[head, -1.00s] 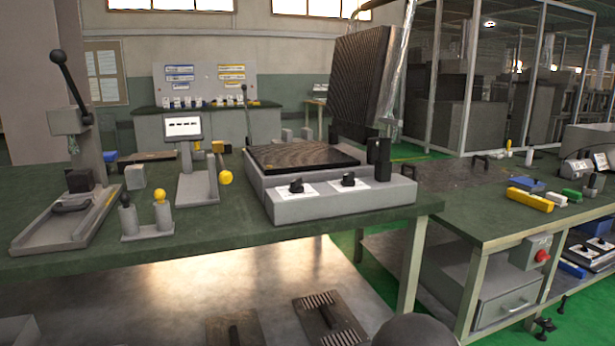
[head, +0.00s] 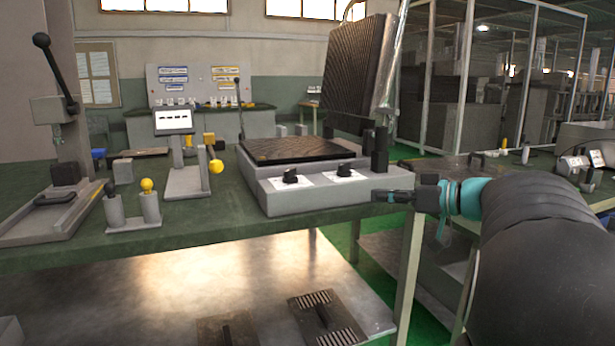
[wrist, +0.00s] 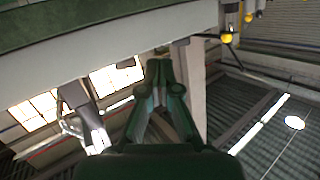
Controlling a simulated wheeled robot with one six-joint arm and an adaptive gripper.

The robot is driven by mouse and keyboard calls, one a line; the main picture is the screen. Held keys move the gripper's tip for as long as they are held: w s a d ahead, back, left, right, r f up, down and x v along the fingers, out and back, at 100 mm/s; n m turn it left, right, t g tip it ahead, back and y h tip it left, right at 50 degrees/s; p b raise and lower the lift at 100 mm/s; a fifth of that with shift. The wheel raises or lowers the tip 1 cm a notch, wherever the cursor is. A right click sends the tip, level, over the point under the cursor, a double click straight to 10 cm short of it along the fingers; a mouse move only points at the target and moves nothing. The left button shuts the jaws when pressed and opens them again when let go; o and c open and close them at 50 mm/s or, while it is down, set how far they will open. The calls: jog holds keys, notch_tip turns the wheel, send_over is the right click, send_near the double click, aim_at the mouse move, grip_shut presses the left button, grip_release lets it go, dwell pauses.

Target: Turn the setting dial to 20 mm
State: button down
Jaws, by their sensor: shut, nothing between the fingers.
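Two black dials sit on white plates on the front of the grey heated-plate base: a left dial (head: 290,176) and a right dial (head: 344,170). Their markings are too small to read, so I cannot tell which is the setting dial or its value. My gripper (head: 378,196) reaches in from the right and overlaps the base's right front corner in the head view. It is to the right of both dials and lower; contact with the base cannot be told. The wrist view shows its fingers (wrist: 160,68) closed together, holding nothing; no dial is recognisable there.
The base (head: 310,198) carries a dark ribbed plate (head: 290,149), with a raised ribbed lid (head: 352,68) behind. To the left stand a display stand (head: 174,121) with a yellow ball, two short posts (head: 132,211) and a lever press (head: 62,125). Bare green bench (head: 200,230) lies in front.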

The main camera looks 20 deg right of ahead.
jog(key=n+t, duration=0.1)
jog(key=t, duration=0.1)
send_near(345, 169)
jog(key=p+x, duration=0.2)
jog(key=x, duration=0.5)
jog(key=shift+a, duration=0.15)
jog(key=shift+f+t+b, duration=0.1)
jog(key=shift+t+b, duration=0.2)
jog(key=shift+b, duration=0.25)
jog(key=shift+m+h, duration=0.3)
